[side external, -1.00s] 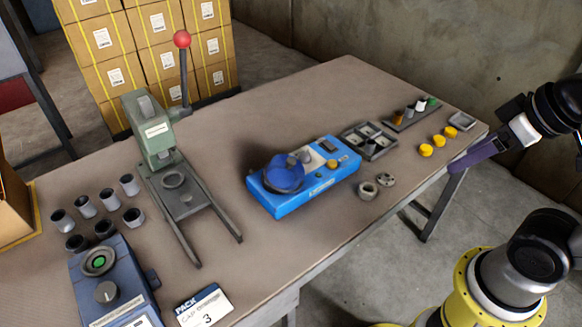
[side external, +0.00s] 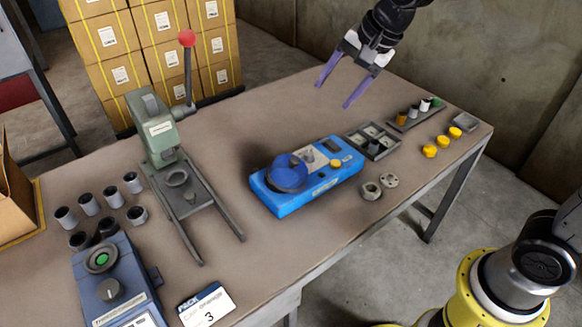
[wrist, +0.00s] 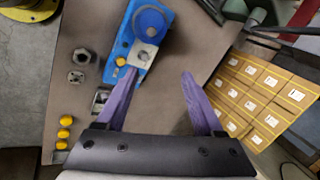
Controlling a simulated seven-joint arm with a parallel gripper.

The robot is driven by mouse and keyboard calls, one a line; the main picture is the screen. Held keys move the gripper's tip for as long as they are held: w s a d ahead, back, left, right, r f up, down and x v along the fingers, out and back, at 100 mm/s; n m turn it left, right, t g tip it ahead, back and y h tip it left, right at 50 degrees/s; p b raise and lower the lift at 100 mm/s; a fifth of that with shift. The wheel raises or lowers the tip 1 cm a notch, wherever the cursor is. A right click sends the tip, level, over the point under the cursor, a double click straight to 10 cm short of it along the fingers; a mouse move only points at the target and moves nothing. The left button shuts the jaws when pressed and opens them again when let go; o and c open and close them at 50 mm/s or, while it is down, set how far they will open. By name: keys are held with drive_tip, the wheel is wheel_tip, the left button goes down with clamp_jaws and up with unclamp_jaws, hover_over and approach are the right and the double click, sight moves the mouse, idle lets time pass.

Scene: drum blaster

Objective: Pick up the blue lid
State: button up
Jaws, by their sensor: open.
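The blue lid (side external: 287,172) is a round, dark blue, translucent-looking disc on the left end of a bright blue device (side external: 318,190) on the table. In the wrist view the lid (wrist: 151,24) shows near the top, with a round centre on it. My gripper (side external: 335,93) has purple fingers and is open and empty. It hangs above the back of the table, up and to the right of the lid and apart from it. In the wrist view my gripper (wrist: 160,75) has its fingers spread wide, with the left fingertip overlapping the near end of the device.
A green lever press (side external: 160,140) stands left of the device. A divided tray (side external: 372,140), yellow caps (side external: 441,142) and metal nuts (side external: 371,190) lie to its right. Grey cups (side external: 88,204) and a blue-grey control box (side external: 110,280) are at the left front. The table's back middle is clear.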

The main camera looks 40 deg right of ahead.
drive_tip(key=g, duration=0.2)
approach(295, 160)
drive_tip(key=f, duration=0.2)
drive_tip(key=shift+w+x, duration=0.2)
drive_tip(key=shift+x, duration=2.9)
drive_tip(key=shift+a+r, duration=0.1)
drive_tip(key=shift+a, duration=0.05)
clamp_jaws()
